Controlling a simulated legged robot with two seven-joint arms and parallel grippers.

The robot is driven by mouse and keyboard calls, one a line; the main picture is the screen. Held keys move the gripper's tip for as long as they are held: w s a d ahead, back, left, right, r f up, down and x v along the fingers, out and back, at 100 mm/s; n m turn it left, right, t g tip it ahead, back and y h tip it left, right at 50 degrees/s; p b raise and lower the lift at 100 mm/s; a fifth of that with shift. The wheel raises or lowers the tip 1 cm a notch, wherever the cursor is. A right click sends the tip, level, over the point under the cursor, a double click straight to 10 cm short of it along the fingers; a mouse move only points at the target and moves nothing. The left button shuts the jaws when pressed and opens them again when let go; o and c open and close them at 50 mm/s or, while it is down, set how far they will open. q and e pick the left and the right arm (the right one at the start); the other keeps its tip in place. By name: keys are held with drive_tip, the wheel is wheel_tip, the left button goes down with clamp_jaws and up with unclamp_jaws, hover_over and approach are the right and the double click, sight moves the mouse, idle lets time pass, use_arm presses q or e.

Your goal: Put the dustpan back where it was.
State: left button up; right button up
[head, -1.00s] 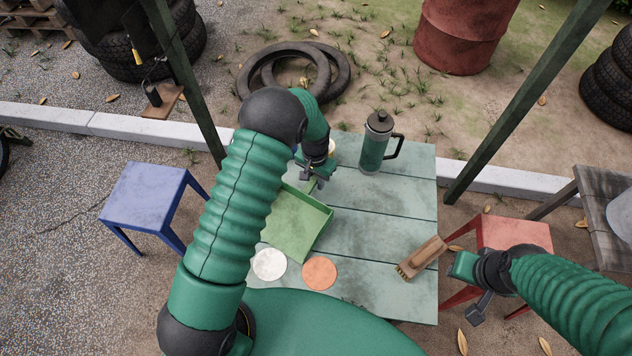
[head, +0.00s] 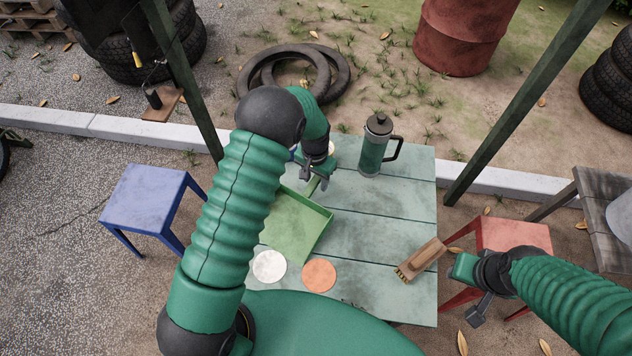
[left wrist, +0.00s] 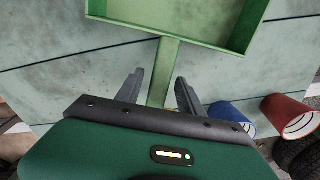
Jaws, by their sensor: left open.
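The green dustpan (head: 296,230) lies on the pale green table (head: 385,230), its handle pointing toward the far side. My left gripper (head: 316,186) is open at the handle. In the left wrist view the two fingers of the left gripper (left wrist: 158,92) stand apart, one on each side of the dustpan's handle (left wrist: 161,75), with gaps showing. The tray of the dustpan (left wrist: 180,22) lies beyond the fingertips. My left arm covers the tray's left part in the head view. My right gripper (head: 472,290) hangs off the table's right side; its finger opening is unclear.
A white disc (head: 269,266) and an orange disc (head: 319,275) lie near the dustpan. A brush (head: 421,260) lies at the right edge. A flask (head: 375,148) stands at the back. Blue (left wrist: 233,117) and red (left wrist: 287,117) cups are near the left gripper.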

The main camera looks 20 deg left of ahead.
use_arm(q)
wheel_tip(320, 180, up, 10)
drive_tip(key=shift+s+f+p, duration=0.15)
drive_tip(key=shift+f+p, duration=0.1)
drive_tip(key=shift+p, duration=0.6)
drive_tip(key=s+d+r+n+t, duration=0.1)
drive_tip(key=s+r, duration=0.3)
drive_tip(key=s, duration=0.5)
drive_tip(key=s+d+r+t, duration=0.1)
drive_tip(key=s+r, duration=0.4)
drive_tip(key=s, duration=0.4)
drive_tip(key=shift+s+d+n, duration=0.15)
drive_tip(key=shift+n, duration=0.25)
